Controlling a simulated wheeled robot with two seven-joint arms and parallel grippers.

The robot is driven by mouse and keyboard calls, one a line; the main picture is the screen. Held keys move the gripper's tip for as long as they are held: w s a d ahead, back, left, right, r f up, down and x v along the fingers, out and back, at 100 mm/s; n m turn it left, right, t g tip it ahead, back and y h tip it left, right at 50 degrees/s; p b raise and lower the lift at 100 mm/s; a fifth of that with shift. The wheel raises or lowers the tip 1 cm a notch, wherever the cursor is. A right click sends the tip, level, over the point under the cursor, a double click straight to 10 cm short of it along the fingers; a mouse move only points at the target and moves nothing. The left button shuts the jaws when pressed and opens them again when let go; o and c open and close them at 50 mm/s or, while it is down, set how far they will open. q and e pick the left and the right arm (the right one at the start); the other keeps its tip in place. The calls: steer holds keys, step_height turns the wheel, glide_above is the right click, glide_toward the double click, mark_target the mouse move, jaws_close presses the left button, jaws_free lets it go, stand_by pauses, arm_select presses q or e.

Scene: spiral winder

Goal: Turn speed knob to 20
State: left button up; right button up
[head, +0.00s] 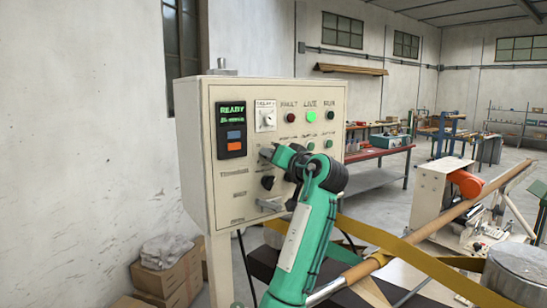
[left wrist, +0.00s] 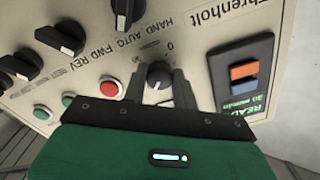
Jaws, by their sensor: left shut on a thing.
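A black round knob (left wrist: 158,74) on the cream control panel (left wrist: 205,42) sits between the two fingers of my left gripper (left wrist: 159,88) in the left wrist view. The fingers are shut on it from both sides. In the head view my left gripper (head: 266,153) reaches the panel below the white delay dial (head: 265,116) and hides the knob. My right gripper is not in view.
The READY display with blue and orange keys (head: 231,130) is beside the knob. Black selector switches (left wrist: 62,38) and a red button (left wrist: 109,86) are close to the gripper. Lamps (head: 311,116) line the panel top. A winding machine (head: 455,195) stands at right.

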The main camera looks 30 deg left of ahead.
arm_select(q)
steer(key=o, duration=1)
steer(key=shift+c, duration=0.2)
steer(key=b+v, duration=0.5)
steer(key=v, duration=0.9)
steer(key=shift+a+f, duration=0.1)
